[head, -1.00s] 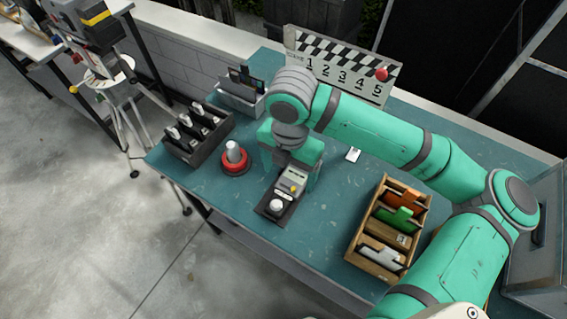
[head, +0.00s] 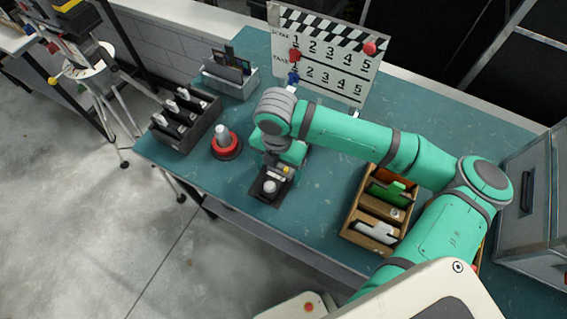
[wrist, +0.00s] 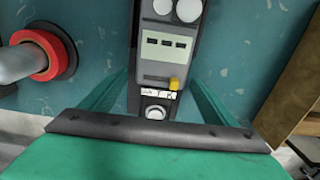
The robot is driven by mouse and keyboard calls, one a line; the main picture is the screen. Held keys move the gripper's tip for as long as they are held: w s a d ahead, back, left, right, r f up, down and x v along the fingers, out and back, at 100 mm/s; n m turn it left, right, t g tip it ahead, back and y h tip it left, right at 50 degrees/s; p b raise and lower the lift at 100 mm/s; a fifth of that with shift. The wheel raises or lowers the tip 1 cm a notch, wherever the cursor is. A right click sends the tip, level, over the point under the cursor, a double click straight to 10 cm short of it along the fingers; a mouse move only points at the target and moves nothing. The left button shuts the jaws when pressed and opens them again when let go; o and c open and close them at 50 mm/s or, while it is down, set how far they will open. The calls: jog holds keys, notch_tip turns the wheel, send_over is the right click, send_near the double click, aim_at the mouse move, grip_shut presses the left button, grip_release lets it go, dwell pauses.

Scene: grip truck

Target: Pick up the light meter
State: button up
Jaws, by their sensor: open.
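The light meter (head: 270,186) is a grey device with a white dome and a yellow knob. It lies on a dark base near the table's front edge. In the wrist view the light meter (wrist: 165,50) runs up the middle, with a panel of dark windows and the yellow knob. My gripper (head: 285,163) is over its far part and hides that part in the head view. In the wrist view the green fingers of my gripper (wrist: 162,88) are apart, one on each side of the meter. I cannot tell whether they touch it.
A red-based grey cylinder (head: 226,141) stands left of the meter. A dark compartment holder (head: 205,128) and a grey card box (head: 233,88) are farther left. A wooden crate (head: 362,236) stands right. A clapperboard (head: 325,65) stands behind. The blue table (head: 225,183) has clear patches between them.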

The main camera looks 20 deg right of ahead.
jog(key=shift+f, duration=0.2)
jog(key=shift+w, duration=0.1)
jog(key=c, duration=1.4)
jog(key=shift+d, duration=0.1)
jog(key=shift+r, duration=0.15)
